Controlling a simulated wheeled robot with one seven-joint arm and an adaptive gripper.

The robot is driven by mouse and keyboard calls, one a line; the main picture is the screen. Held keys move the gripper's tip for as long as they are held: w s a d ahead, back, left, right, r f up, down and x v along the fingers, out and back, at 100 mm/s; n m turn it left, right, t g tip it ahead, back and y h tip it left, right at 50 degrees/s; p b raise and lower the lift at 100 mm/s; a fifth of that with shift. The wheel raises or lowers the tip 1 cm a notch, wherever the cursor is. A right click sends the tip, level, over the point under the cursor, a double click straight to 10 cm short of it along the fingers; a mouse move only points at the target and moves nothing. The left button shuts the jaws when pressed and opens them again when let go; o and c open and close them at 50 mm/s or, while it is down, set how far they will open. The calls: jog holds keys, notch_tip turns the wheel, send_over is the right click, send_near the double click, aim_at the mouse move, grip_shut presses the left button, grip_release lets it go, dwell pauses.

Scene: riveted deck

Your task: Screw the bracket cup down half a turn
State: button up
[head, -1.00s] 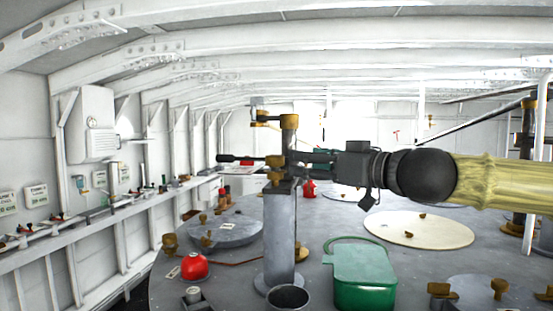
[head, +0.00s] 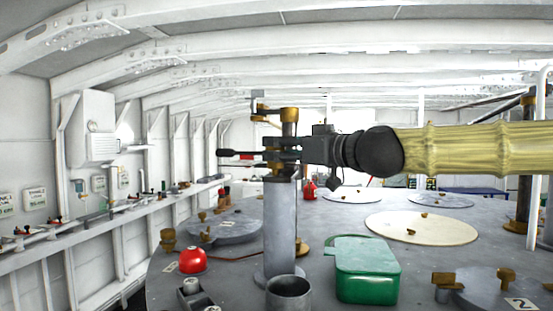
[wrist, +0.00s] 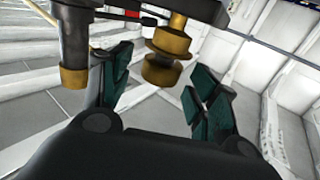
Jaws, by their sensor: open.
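A grey post (head: 281,220) stands upright on the deck with brass fittings (head: 289,116) at its top. A small brass piece (head: 258,108) sits on a bracket to their left. My gripper (head: 272,154) is at the post's top, level and pointing left. In the wrist view its teal-padded fingers (wrist: 160,78) are spread open. A brass, waisted cup-like piece (wrist: 168,52) shows between and just beyond the fingertips, with no clear contact. I cannot tell for sure that it is the bracket cup. A grey shaft with a brass end (wrist: 75,78) is close to the left finger.
A dark rod with a red band (head: 238,155) sticks out left of the post. A green can (head: 366,270), red dome (head: 193,261) and open grey cup (head: 288,291) stand below on the deck. Pale round lids (head: 422,228) lie to the right.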

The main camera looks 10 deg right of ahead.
jog(key=shift+p+x, duration=0.5)
jog(key=shift+x, duration=0.7)
jog(key=shift+a, duration=0.1)
jog(key=c, duration=1)
